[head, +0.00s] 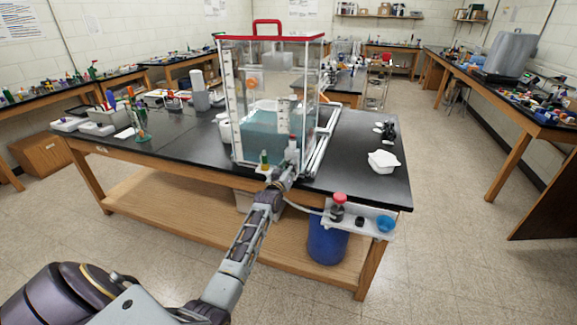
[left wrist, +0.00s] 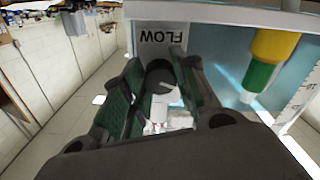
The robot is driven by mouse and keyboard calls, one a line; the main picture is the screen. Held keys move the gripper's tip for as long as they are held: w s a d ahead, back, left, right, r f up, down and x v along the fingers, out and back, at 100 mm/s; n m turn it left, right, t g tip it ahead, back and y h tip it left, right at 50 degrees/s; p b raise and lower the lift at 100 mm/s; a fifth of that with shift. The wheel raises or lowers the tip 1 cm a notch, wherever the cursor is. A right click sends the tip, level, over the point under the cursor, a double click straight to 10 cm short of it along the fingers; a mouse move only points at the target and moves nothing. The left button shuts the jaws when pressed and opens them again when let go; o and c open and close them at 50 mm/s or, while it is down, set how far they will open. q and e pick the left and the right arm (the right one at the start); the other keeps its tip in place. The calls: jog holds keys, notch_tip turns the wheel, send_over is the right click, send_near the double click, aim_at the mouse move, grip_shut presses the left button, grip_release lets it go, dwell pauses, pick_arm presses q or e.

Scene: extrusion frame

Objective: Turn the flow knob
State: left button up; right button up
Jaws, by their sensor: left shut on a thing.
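My left gripper (head: 291,168) reaches the front of a clear tank (head: 237,115) with a red-edged lid on the black bench. In the left wrist view, its green-padded fingers (left wrist: 158,88) are shut on the dark round flow knob (left wrist: 160,72), one finger on each side. A pale mark shows on the knob's face. A FLOW label (left wrist: 161,37) appears upside down just above the knob. In the head view the gripper hides the knob. My right gripper is in neither view.
A yellow-and-green fitting (left wrist: 268,62) sits close to the right of the gripper in the wrist view. A blue drum (head: 326,243) stands below.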

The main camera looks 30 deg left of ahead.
pick_arm(q)
jog(key=shift+d+f+n+p, duration=0.15)
jog(key=shift+n+p, duration=0.1)
jog(key=shift+n, duration=0.95)
jog(key=shift+a+f+n+p, duration=0.1)
jog(key=shift+f+n+p, duration=0.1)
jog(key=shift+n, duration=1)
jog(key=shift+c, duration=0.2)
jog(key=o, duration=1)
jog(key=shift+r, duration=0.1)
jog(key=shift+c, duration=0.2)
jog(key=shift+o, duration=0.5)
jog(key=shift+r, duration=0.15)
jog(key=shift+s, duration=0.1)
jog(key=v, duration=1.1)
jog(key=shift+s, duration=0.4)
